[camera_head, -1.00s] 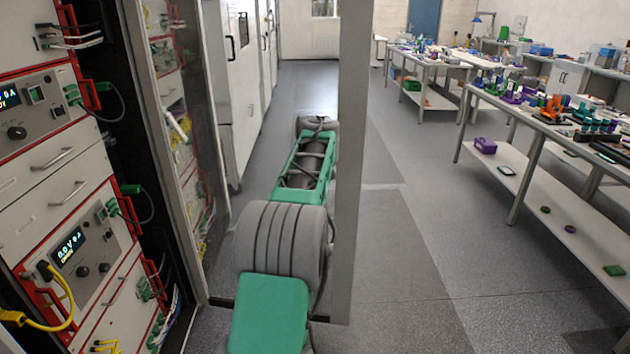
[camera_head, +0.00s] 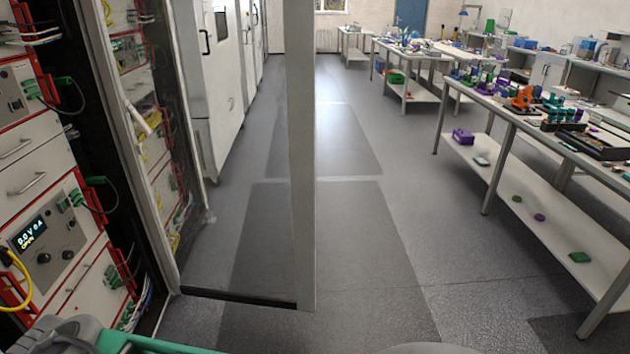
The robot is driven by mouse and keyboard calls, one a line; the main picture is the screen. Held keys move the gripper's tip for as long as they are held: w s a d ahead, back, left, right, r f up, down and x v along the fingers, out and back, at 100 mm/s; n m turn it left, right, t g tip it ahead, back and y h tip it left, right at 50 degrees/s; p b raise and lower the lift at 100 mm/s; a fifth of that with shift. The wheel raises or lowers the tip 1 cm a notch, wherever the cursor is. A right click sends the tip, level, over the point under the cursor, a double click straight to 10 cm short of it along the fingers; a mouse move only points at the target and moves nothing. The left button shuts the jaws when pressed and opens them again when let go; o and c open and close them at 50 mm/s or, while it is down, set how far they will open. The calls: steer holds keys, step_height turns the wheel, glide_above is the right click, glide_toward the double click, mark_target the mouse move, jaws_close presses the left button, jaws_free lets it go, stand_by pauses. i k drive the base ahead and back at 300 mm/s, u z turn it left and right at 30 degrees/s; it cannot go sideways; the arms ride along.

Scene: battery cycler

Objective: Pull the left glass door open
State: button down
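The glass door (camera_head: 303,160) stands swung out from the instrument cabinet (camera_head: 100,70), with a wide gap between its pale outer upright and the cabinet front. Its see-through pane (camera_head: 245,230) shows the floor behind it, and a dark bottom rail (camera_head: 240,297) runs just above the floor. Red-edged equipment shows in or through the pane's left part; I cannot tell whether it is a reflection. My gripper is not in view. Only green and grey parts of my arm show along the bottom edge. No contact with the door is visible.
Instrument drawers with cables (camera_head: 50,235) fill the cabinet at the left. White cabinets (camera_head: 215,85) line the left wall beyond the door. A long workbench (camera_head: 500,105) with a lower shelf stands at the right. The grey floor between (camera_head: 370,240) is clear.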

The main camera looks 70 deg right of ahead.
mark_target(298, 18)
steer(key=z, duration=1.3)
steer(key=i, duration=1.2)
steer(key=z, duration=0.05)
